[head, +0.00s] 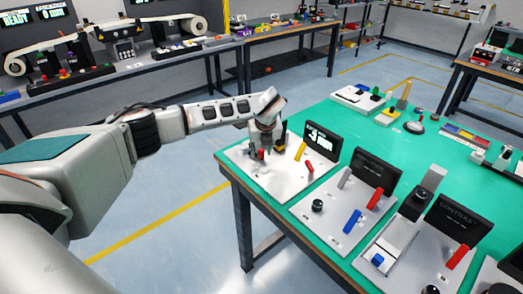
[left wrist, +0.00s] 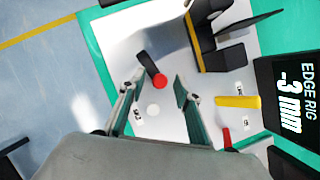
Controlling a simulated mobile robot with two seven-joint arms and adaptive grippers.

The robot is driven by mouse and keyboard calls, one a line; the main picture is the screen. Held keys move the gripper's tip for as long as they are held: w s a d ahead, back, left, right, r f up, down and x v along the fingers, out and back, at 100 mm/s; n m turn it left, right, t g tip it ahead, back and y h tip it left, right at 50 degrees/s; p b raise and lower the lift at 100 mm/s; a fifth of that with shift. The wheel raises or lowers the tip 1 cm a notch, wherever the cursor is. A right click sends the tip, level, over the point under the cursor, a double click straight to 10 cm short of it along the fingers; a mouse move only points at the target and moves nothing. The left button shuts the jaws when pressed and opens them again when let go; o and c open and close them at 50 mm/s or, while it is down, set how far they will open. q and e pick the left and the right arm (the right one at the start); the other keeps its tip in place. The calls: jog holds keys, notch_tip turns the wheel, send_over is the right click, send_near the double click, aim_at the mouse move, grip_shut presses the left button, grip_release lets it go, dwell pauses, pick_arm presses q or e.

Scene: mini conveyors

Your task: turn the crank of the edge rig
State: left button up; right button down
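The edge rig is a white plate (head: 285,180) on the near left corner of the green table, with a black display (head: 323,141) that also shows in the left wrist view (left wrist: 290,95) and reads -3 mm. Its crank is a black arm (left wrist: 146,62) ending in a red knob (left wrist: 160,81); the knob also shows in the head view (head: 261,155). My left gripper (head: 258,150) is over the plate, pointing down. In the left wrist view its fingers are spread apart, with the red knob between the tips; I cannot tell whether they touch it. My right gripper is not in view.
A yellow lever (left wrist: 238,101) and a red lever (left wrist: 227,138) stand beside the crank. A black and yellow bracket (left wrist: 220,58) rises from the plate. Other rigs with displays (head: 375,175) line the table to the right. Floor is clear left of the table.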

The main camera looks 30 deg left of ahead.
pick_arm(q)
jog(key=shift+r, duration=0.15)
jog(key=v, duration=1.1)
jog(key=shift+s+d+r, duration=0.15)
jog(key=shift+d+r, duration=0.05)
jog(key=shift+r, duration=0.05)
